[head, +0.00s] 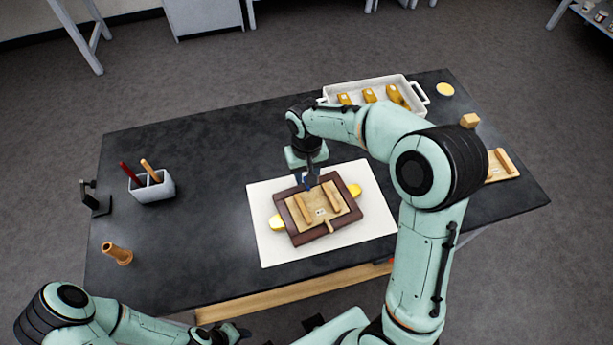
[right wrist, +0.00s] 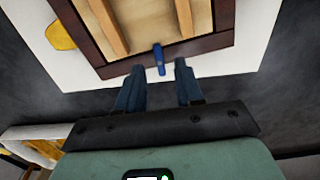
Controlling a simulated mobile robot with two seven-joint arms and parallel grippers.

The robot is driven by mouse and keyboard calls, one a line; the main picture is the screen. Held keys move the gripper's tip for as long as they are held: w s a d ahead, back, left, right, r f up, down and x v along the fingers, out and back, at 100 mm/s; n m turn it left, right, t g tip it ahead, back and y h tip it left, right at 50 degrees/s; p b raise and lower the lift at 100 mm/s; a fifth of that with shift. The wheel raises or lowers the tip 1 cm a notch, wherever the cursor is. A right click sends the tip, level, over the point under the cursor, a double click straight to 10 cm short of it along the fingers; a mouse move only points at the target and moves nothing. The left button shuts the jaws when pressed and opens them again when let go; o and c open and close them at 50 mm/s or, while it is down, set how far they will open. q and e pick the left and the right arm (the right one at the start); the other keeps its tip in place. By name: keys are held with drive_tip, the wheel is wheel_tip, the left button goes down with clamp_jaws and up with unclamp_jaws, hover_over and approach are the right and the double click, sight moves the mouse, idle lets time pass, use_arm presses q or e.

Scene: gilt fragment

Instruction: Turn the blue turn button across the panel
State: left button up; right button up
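A dark brown frame (head: 283,211) lies on a white mat (head: 262,245) and holds a tan panel (head: 318,212) with two wooden battens. The blue turn button (right wrist: 159,58) is on the frame's far rail. In the right wrist view it lies crosswise over the rail, its inner end at about the panel's edge. My right gripper (right wrist: 159,66) is open, its fingertips on either side of the button with gaps showing. In the head view this gripper (head: 307,183) mostly hides the button. My left gripper (head: 233,333) is low at the front edge; its fingers are unclear.
A tan turn button (head: 330,227) is on the near rail. Yellow pieces (head: 354,190) stick out beside the frame. A white tray (head: 415,97), a pen holder (head: 152,188) and a wooden peg-like piece (head: 117,253) stand around. The table's left part is mostly clear.

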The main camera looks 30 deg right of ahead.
wheel_tip(320, 180, up, 11)
drive_tip(key=p, duration=0.1)
idle(0.7)
